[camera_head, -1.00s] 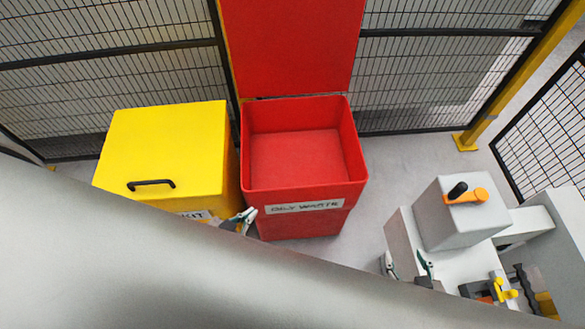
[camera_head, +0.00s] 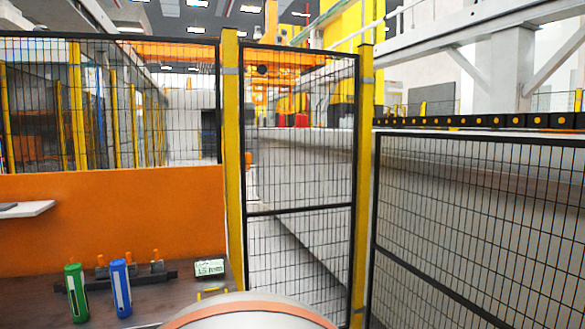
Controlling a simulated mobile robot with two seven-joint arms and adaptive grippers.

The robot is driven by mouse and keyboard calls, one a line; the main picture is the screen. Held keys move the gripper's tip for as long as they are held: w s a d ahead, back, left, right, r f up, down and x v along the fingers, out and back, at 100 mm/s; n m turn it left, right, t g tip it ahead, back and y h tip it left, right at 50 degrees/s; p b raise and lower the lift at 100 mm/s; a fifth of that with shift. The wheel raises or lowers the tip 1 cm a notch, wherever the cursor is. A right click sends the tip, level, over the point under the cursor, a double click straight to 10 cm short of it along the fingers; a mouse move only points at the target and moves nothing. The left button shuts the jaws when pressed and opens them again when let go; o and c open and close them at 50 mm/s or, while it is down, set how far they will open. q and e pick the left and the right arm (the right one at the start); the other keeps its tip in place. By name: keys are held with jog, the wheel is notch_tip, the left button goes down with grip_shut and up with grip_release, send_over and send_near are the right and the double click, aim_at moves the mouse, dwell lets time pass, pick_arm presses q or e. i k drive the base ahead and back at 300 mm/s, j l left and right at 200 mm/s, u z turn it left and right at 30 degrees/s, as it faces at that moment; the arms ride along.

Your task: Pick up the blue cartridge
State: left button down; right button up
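The blue cartridge (camera_head: 121,288) stands upright on the dark bench top at the lower left of the head view. It has a pale strip down its front. A green cartridge (camera_head: 76,293) of similar shape stands just to its left. A rounded grey part with an orange-brown band, likely mine, fills the bottom middle. Neither of my grippers shows in the current view.
The bench (camera_head: 180,292) has an orange back panel (camera_head: 110,220) and a dark rack (camera_head: 135,272) behind the cartridges. A small sign (camera_head: 209,268) reading 1.5 mm stands to the right. Yellow posts (camera_head: 234,150) and black mesh fence panels (camera_head: 300,180) stand beyond.

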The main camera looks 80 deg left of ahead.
aim_at(118, 269)
jog(key=u, duration=3.85)
